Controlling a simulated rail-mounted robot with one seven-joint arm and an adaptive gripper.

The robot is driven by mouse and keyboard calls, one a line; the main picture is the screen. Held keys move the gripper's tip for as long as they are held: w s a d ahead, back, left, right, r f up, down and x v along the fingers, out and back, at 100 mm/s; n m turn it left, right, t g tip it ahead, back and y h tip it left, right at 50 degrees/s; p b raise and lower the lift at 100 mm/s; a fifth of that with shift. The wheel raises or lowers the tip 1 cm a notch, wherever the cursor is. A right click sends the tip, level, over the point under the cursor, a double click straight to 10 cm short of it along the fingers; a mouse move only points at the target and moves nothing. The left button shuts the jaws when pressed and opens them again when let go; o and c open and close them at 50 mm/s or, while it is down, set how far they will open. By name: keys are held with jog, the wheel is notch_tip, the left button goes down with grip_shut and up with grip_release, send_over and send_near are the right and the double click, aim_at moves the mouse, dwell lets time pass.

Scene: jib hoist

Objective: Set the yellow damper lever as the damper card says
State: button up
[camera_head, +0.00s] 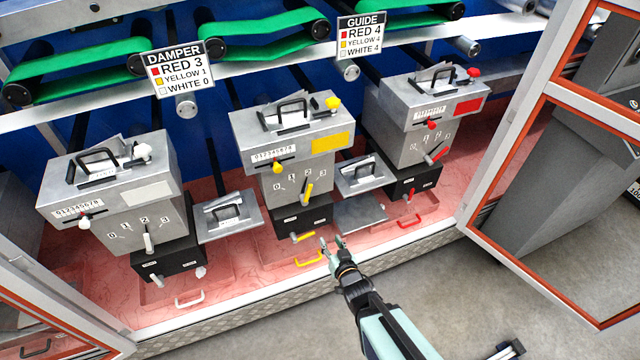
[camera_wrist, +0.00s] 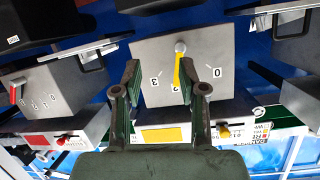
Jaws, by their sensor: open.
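The damper card (camera_head: 180,70) reads RED 3, YELLOW 1, WHITE 0. The yellow damper lever (camera_head: 308,192) is on the front of the middle grey box (camera_head: 268,185), over a dial marked 0 to 3. It appears to point near 2. In the wrist view the lever (camera_wrist: 178,68) hangs from its round pivot, its tip partly over a digit that looks like 2; the 1 is hidden. My gripper (camera_head: 331,241) is open and empty, below and in front of that box. In the wrist view the lever shows between the fingers (camera_wrist: 160,64), nearer the right one, apparently untouched.
The white-marked box (camera_head: 120,205) stands left, the red-marked box (camera_head: 415,140) right, each with its own lever. A guide card (camera_head: 361,36) hangs above. Grey side plates (camera_head: 228,217) flank the middle box. The open door (camera_head: 510,190) bounds the right side.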

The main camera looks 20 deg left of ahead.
notch_tip(320, 180, up, 6)
jog(key=t+y, duration=0.2)
jog(key=y, duration=0.1)
jog(key=b, duration=1.6)
send_near(310, 191)
jog(key=x, duration=0.2)
jog(key=p+x, duration=0.1)
jog(key=x, duration=0.8)
jog(key=shift+p, duration=0.3)
jog(key=shift+s, duration=0.1)
grip_shut()
